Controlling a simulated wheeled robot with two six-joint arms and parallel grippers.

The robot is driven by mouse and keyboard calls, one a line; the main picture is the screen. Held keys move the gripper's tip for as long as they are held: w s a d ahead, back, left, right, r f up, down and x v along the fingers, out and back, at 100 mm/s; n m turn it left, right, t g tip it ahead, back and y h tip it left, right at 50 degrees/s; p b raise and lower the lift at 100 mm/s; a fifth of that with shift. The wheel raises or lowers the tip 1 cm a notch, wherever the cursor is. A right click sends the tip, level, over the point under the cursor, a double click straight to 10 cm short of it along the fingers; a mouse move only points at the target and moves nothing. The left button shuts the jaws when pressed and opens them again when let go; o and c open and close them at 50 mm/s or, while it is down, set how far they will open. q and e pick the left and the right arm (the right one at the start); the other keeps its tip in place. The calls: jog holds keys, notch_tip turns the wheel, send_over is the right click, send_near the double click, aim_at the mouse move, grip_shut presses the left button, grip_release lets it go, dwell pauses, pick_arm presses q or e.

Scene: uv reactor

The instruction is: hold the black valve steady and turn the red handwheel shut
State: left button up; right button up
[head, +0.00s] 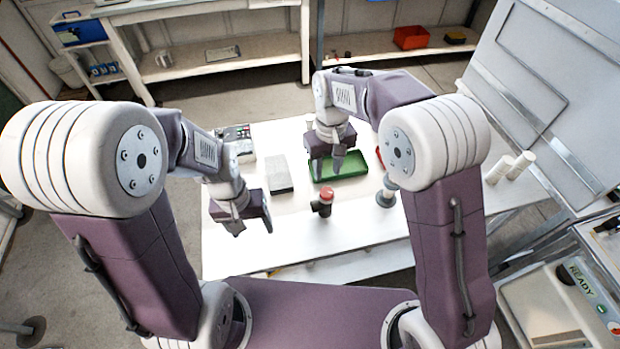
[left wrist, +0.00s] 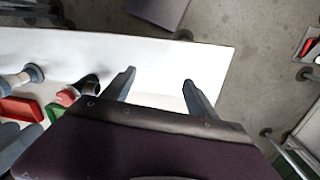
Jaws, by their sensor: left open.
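The black valve (head: 322,208) stands on the white table near its front middle, with the red handwheel (head: 327,194) on its upper side. In the left wrist view the black valve (left wrist: 90,84) and red handwheel (left wrist: 68,96) lie left of my fingers. My left gripper (head: 252,228) is open and empty over the table's left part, apart from the valve and to its left; its spread fingers also show in the left wrist view (left wrist: 158,88). My right gripper (head: 328,168) has its fingers spread, above and behind the valve, in front of the green tray. Nothing shows between them.
The green tray (head: 352,163) lies behind the valve. A grey block (head: 278,174) lies at the back left of the table (head: 222,262). A pale fitting with a grey flange (head: 386,198) stands to the right, partly hidden by my arm. The front left table is clear.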

pick_arm(q)
jog(key=w+d+f+n+g+h, duration=0.3)
jog(key=d+f+n+h, duration=0.2)
jog(key=d+n, duration=0.25)
jog(key=n+t+h, duration=0.4)
jog(key=n+h, duration=0.3)
jog(key=n, duration=0.2)
send_near(318, 202)
jog(key=d+f, duration=0.2)
jog(key=d, duration=0.1)
jog(key=shift+f, duration=0.3)
jog(key=shift+w+f+n+t, duration=0.1)
jog(key=shift+w+n+t, duration=0.25)
jog(key=shift+w, duration=0.1)
jog(key=x, duration=0.9)
jog(key=shift+s+d, duration=0.1)
jog(key=shift+d, duration=0.05)
pick_arm(e)
jog(key=shift+w+d, duration=0.15)
jog(key=shift+d, duration=0.05)
pick_arm(q)
jog(key=shift+c, duration=0.4)
